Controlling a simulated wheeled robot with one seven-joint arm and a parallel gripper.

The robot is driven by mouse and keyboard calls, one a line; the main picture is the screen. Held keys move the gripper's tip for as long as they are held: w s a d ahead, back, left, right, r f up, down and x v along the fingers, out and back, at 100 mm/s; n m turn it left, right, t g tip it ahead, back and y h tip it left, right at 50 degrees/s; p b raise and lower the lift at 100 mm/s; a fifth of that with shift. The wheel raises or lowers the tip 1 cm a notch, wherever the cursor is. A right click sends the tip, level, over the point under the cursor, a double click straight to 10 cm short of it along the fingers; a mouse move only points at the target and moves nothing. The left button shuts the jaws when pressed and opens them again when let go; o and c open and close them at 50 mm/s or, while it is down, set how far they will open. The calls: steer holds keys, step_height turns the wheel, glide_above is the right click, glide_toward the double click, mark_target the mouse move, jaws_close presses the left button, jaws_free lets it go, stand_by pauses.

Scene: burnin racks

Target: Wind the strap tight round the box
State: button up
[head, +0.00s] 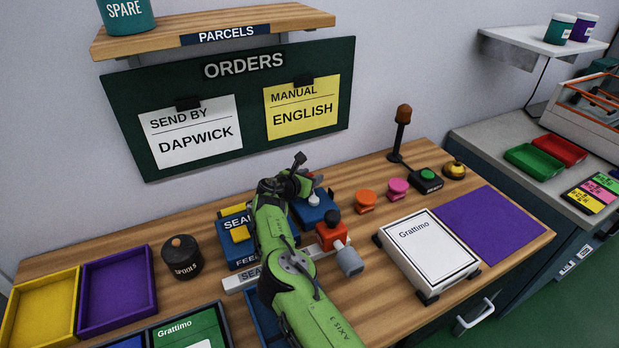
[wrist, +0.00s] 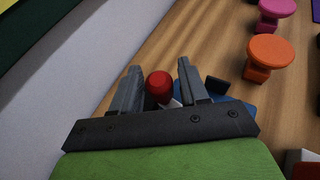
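A white box (head: 428,250) marked Grattimo, with a dark edge, lies flat between dark corner pieces at the right of the bench. I see no strap round it. My gripper (head: 305,172) is above the back middle of the bench, over a blue device (head: 315,212) with a pale knob. In the wrist view my gripper (wrist: 158,66) is open, its fingers on either side of a red knob (wrist: 159,86). Whether they touch it I cannot tell. A red device (head: 331,237) with a black knob and grey cylinder stands in front. My arm hides part of the middle.
An orange knob (head: 366,201), a pink knob (head: 398,188) and a lamp post (head: 400,135) stand behind the box. A purple mat (head: 492,225) is right of it. A dark spools pot (head: 182,257) and yellow (head: 42,312) and purple (head: 117,290) trays are at left.

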steer(key=shift+o, duration=0.5)
steer(key=shift+s+a+r, duration=0.15)
steer(key=shift+s+a, duration=0.05)
steer(key=p+v, duration=0.2)
steer(key=v, duration=1.3)
steer(key=shift+r+p, duration=0.1)
steer(key=shift+p, duration=0.2)
